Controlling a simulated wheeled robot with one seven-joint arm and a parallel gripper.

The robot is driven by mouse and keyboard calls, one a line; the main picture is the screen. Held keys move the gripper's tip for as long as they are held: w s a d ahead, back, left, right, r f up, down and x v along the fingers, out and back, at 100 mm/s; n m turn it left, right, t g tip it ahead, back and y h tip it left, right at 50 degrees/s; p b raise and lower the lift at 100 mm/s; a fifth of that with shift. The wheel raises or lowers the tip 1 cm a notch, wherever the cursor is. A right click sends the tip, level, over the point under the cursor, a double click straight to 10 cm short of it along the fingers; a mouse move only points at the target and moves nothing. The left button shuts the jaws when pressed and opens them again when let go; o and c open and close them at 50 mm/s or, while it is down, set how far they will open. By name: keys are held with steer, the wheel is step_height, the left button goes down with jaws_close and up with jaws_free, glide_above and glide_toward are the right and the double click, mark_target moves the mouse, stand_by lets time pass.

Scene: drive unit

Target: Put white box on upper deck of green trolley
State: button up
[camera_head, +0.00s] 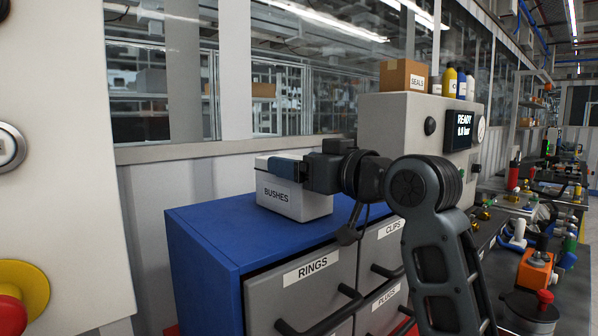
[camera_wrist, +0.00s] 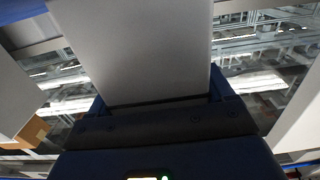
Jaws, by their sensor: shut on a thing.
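The white box (camera_head: 292,203), labelled BUSHES, is at the top of the blue drawer cabinet (camera_head: 205,222), near its back left part. My gripper (camera_head: 284,168) is shut on the upper part of the box, reaching in from the right. In the wrist view the pale face of the box (camera_wrist: 140,50) fills the upper middle, between the dark fingers of my gripper (camera_wrist: 160,98). I cannot tell whether the box touches the cabinet top or is just above it. No green trolley is in view.
Drawers labelled RINGS, CLIPS and PLUGS have dark protruding handles. A grey machine (camera_head: 412,118) with a READY display stands behind my arm, with a SEALS carton (camera_head: 402,75) and bottles on top. A white panel with a red knob (camera_head: 12,315) is close at left. A cluttered bench lies right.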

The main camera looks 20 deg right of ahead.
step_height(320, 180, up, 4)
steer(key=shift+r+b, duration=0.1)
steer(key=shift+b, duration=0.2)
steer(key=s+d+r+b, duration=0.1)
steer(key=s+d+r, duration=0.5)
steer(key=s+d, duration=0.2)
steer(key=shift+s+r, duration=0.3)
steer(key=shift+s, duration=0.1)
